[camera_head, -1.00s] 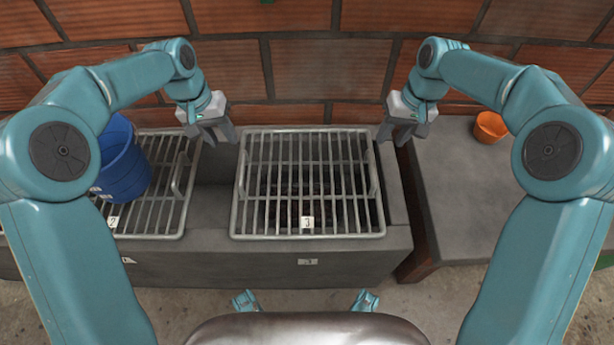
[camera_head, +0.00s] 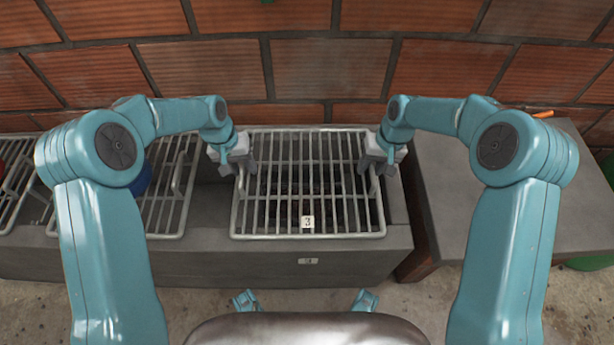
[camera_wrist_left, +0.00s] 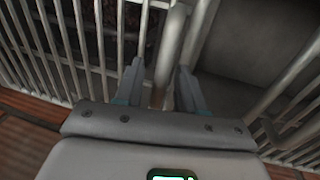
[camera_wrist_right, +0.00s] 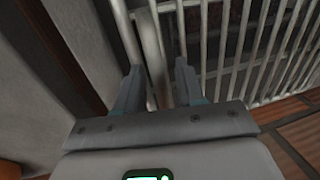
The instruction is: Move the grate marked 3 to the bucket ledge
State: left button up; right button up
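The grate marked 3 (camera_head: 308,235) lies flat over a dark opening in the grey stone trough, its tag (camera_head: 307,222) at the front. It has a raised handle at each side. My left gripper (camera_head: 243,172) is at the left handle; in the left wrist view its open fingers (camera_wrist_left: 160,88) straddle the handle bar (camera_wrist_left: 170,45). My right gripper (camera_head: 379,168) is at the right handle; in the right wrist view its open fingers (camera_wrist_right: 158,88) straddle a bar (camera_wrist_right: 150,40). A grey ledge (camera_head: 475,190) stands to the right, with an orange bucket (camera_head: 543,114) mostly hidden by my right arm.
Another grate (camera_head: 165,222) lies left of a stone gap, with a blue bucket (camera_head: 142,178) mostly behind my left arm. A brick wall (camera_head: 330,70) runs along the back. The front of the right ledge is clear. A narrow brown gap separates it from the trough.

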pick_arm(q)
grip_shut()
pick_arm(e)
grip_shut()
dwell(1.0)
pick_arm(q)
jog(key=shift+w+r, duration=0.15)
jog(key=shift+r, duration=0.15)
pick_arm(e)
jog(key=shift+w+r, duration=0.15)
jog(key=shift+r, duration=0.15)
